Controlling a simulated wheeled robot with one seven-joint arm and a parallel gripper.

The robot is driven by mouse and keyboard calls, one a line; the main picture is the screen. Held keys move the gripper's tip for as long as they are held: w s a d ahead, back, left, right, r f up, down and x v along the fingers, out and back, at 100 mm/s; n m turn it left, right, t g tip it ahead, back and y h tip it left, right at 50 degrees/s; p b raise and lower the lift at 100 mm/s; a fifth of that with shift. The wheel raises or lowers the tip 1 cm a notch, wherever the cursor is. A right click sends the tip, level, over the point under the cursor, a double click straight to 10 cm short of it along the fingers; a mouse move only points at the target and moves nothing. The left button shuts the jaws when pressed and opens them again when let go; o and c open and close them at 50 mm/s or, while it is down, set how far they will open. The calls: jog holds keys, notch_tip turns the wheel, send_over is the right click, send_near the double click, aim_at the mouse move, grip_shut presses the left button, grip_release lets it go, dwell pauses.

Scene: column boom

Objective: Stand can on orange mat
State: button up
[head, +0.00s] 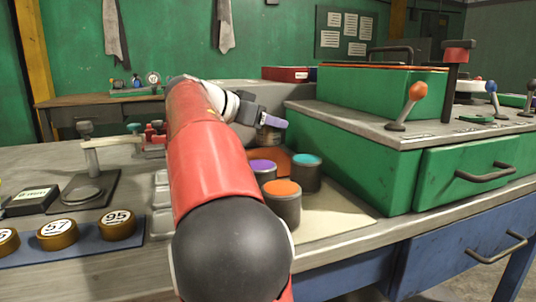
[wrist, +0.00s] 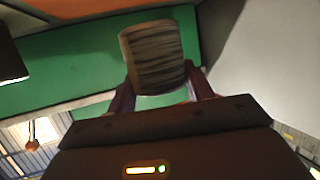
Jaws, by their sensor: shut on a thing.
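My gripper (head: 270,122) is shut on a can, above and behind the group of lidded cans. The held can (wrist: 153,56) is dark grey-brown with streaks and sits tilted between the fingers in the wrist view. In the head view only a small part of the held can (head: 270,136) shows below the purple fingertip. The orange mat (head: 262,154) lies below the gripper, partly hidden by my arm and the cans. I cannot tell a clear gap between the held can and the mat.
Cans with purple (head: 262,168), teal (head: 306,171) and orange (head: 283,202) tops stand close in front, on a beige area (head: 335,217). A green cabinet (head: 360,165) with levers rises to the right. Numbered brown discs (head: 118,225) lie at the left.

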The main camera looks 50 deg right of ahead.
aim_at(259, 136)
notch_tip(259, 136, down, 5)
jog(key=b, duration=0.3)
jog(key=shift+r, duration=0.2)
jog(key=o, duration=1.2)
jog(key=v, duration=1.2)
